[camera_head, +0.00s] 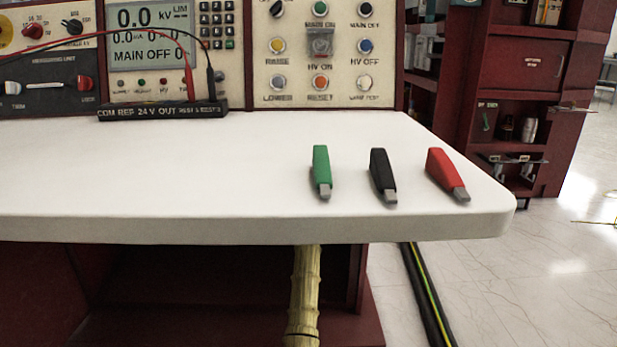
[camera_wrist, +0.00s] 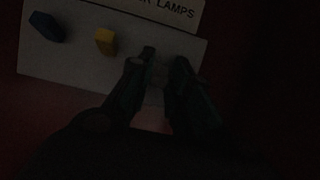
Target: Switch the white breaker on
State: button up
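A pale panel (camera_wrist: 72,68) shows tilted in the very dark wrist view, with a blue breaker lever (camera_wrist: 46,27) at its left and a yellow one (camera_wrist: 106,41) to the right of it. My gripper (camera_wrist: 164,58) is at the panel's right part, right of the yellow lever. Its two dark fingers are apart, with a narrow gap between them. A pale patch (camera_wrist: 158,73) shows in the gap. I cannot tell whether it is the white breaker or bare panel, nor whether the fingers touch it. The head view shows neither my gripper nor these breakers.
A label plate (camera_wrist: 165,9) ending in "LAMPS" sits above the breaker panel. In the head view, a white bench top (camera_head: 180,170) carries green (camera_head: 321,170), black (camera_head: 382,175) and red (camera_head: 446,173) clips. The display (camera_head: 150,35) reads "MAIN OFF". Open floor lies to the right.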

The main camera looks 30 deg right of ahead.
grip_shut()
jog(key=shift+r+g+p, duration=0.3)
jog(key=shift+g+p, duration=0.1)
jog(key=shift+p, duration=0.7)
notch_tip(320, 180, up, 2)
jog(key=g+y+p, duration=0.1)
jog(key=g+p, duration=0.1)
jog(key=p, duration=0.7)
jog(key=g+y+p, duration=0.2)
jog(key=p, duration=0.7)
jog(key=shift+s+a+r+p, duration=0.1)
jog(key=shift+r+p, duration=0.1)
jog(key=shift+p, duration=0.2)
jog(key=shift+g+p, duration=0.5)
jog(key=shift+p, duration=0.7)
jog(key=shift+f+g+y+p, duration=0.1)
jog(key=shift+g+y+p, duration=0.25)
jog(key=shift+p, duration=0.45)
